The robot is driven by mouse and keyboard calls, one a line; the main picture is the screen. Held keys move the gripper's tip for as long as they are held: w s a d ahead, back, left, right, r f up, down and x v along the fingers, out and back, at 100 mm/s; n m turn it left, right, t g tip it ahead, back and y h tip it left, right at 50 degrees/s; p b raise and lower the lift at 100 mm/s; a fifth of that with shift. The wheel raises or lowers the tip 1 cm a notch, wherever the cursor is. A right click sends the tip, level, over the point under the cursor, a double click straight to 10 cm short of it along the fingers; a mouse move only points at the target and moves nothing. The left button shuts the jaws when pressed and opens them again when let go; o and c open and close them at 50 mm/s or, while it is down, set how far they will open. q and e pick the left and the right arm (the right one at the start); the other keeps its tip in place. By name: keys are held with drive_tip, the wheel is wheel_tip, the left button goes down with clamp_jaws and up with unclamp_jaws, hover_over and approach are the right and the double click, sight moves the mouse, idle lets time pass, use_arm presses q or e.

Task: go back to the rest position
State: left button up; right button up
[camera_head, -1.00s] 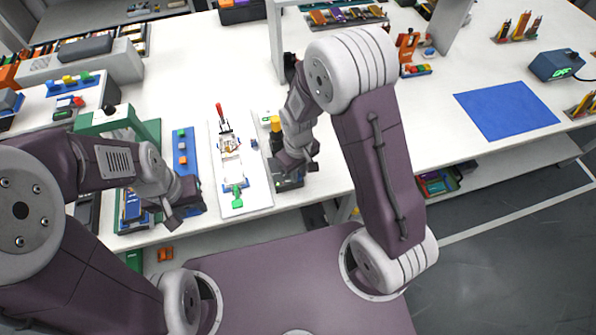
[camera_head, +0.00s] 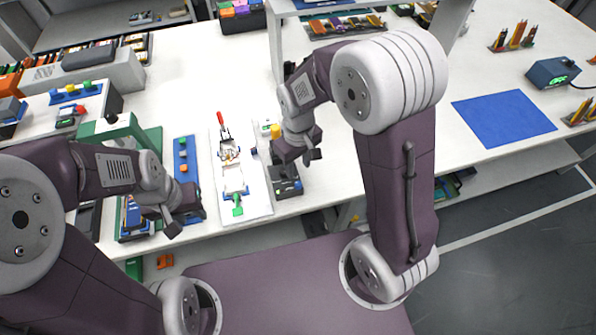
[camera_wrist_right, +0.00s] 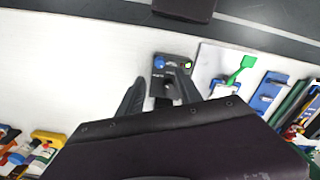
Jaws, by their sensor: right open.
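My right gripper (camera_head: 306,157) hangs above the table, beside the white fixture board (camera_head: 246,213) with its red-handled clamp and green piece. In the right wrist view its two dark fingers (camera_wrist_right: 160,88) are spread, with nothing held between them. A small dark button box (camera_wrist_right: 172,68) lies below and beyond the fingertips, and appears apart from them. The same box shows under the gripper in the head view (camera_head: 287,188). My left gripper (camera_head: 180,218) is low over the table's front edge, left of the board. Its fingertips are partly hidden, so its opening is unclear.
A blue strip with small blocks (camera_head: 184,160) and a green stand (camera_head: 118,130) are near my left arm. A blue mat (camera_head: 503,120) lies on the right. A white upright post (camera_head: 275,45) rises behind my right gripper.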

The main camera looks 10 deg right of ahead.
drive_tip(key=shift+r, duration=0.2)
idle(0.3)
drive_tip(key=s+d+m+t, duration=0.1)
drive_tip(key=s+d+m, duration=0.4)
drive_tip(key=s+d, duration=0.2)
drive_tip(key=shift+s+r, duration=0.35)
drive_tip(key=shift+s, duration=0.1)
